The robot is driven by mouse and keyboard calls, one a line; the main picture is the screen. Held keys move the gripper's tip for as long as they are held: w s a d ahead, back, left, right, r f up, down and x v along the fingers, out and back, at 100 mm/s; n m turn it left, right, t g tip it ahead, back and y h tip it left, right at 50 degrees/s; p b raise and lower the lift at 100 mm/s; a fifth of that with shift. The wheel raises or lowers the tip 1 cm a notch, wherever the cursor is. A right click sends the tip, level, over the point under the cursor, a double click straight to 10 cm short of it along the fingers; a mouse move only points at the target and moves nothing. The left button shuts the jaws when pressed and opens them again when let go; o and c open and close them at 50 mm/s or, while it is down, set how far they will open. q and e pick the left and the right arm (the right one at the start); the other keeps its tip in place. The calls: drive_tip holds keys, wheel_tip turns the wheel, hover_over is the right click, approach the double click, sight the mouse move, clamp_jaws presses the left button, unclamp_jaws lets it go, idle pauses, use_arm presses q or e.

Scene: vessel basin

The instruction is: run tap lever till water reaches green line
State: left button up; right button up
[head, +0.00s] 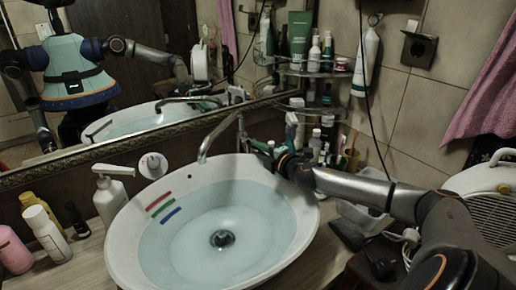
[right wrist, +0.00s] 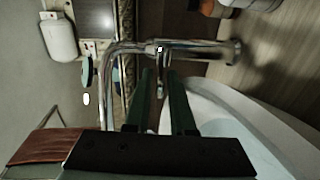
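The white basin (head: 122,250) holds clear water (head: 185,258). Short red (head: 158,200), green (head: 163,209) and blue (head: 171,215) lines mark its inner left wall. The water's edge lies close to these lines; its exact level is hard to tell. The chrome tap (head: 214,137) arches over the back rim, with no stream visible. My right gripper (head: 256,146) is beside the tap. In the right wrist view, its green fingers (right wrist: 163,80) stand apart, with the tap lever (right wrist: 162,90) between their tips and gaps visible. My left gripper is out of view.
A soap dispenser (head: 109,193) and several bottles (head: 45,228) stand left of the basin. A corner shelf (head: 320,73) with toiletries is behind my right arm. A framed mirror (head: 130,100) runs along the back. A white appliance (head: 490,185) is at right.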

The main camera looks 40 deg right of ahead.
clamp_jaws()
idle(1.5)
